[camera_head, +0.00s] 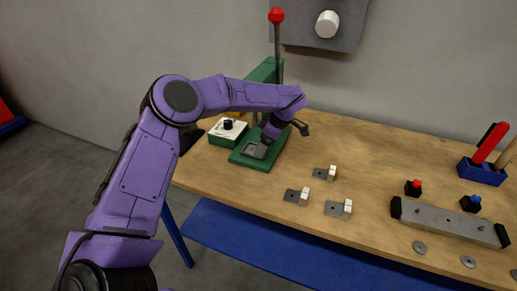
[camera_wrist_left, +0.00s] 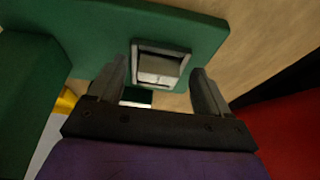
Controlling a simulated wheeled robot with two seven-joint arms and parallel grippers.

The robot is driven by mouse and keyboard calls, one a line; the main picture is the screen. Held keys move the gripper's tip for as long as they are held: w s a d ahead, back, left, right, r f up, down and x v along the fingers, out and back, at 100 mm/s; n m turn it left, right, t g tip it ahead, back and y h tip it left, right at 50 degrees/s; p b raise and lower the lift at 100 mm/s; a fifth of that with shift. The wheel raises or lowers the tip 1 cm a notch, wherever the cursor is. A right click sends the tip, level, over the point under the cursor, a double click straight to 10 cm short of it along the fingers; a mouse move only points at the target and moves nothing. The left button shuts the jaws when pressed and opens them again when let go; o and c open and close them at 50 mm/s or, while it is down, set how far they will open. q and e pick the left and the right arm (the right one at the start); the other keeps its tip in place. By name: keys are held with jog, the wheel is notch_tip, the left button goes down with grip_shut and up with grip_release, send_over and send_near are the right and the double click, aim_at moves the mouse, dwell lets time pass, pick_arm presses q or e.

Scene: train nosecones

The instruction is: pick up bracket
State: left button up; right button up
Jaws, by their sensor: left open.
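My left gripper (camera_head: 262,146) is open at the green press (camera_head: 240,160) on the workbench, low over its base. In the left wrist view, the two fingers (camera_wrist_left: 158,68) stand apart on either side of a square metal holder (camera_wrist_left: 184,61) on the green base. A grey plate-like piece with a light edge (camera_wrist_left: 156,77) lies in the holder, possibly a bracket; nothing is clearly gripped. Three brackets, grey plates each with a white block, lie on the bench: the back one (camera_head: 320,172), the left one (camera_head: 292,195) and the right one (camera_head: 334,208). My right gripper is not visible.
The press has a lever with a red knob (camera_head: 276,15). A green-and-white button box (camera_head: 228,130) stands left of it. At the right are a long grey bar fixture (camera_head: 449,221), several washers (camera_head: 419,247) and a blue tool holder (camera_head: 482,171). Bench around the brackets is clear.

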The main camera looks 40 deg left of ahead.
pick_arm(q)
jog(key=shift+w, duration=0.1)
jog(key=c, duration=1.1)
jog(key=shift+c, duration=0.2)
